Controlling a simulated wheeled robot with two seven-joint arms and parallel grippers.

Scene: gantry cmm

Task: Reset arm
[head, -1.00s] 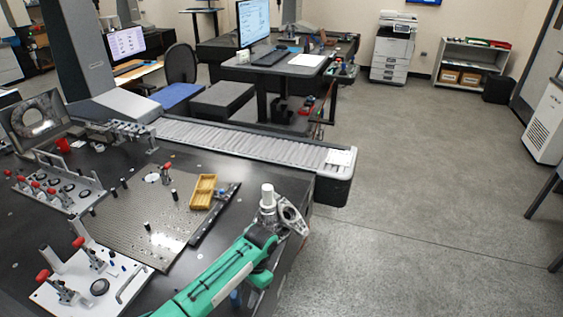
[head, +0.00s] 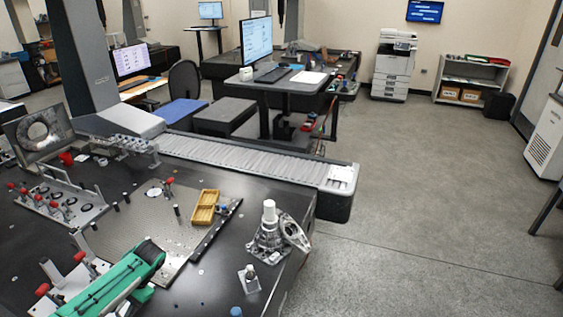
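A metal casting (head: 267,245) with a white top and a ring-shaped flange (head: 294,232) stands near the table's right edge. A small clear block (head: 249,279) is in front. A yellow tray (head: 205,207) lies at the plate's right edge. Open floor (head: 430,230) is right.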

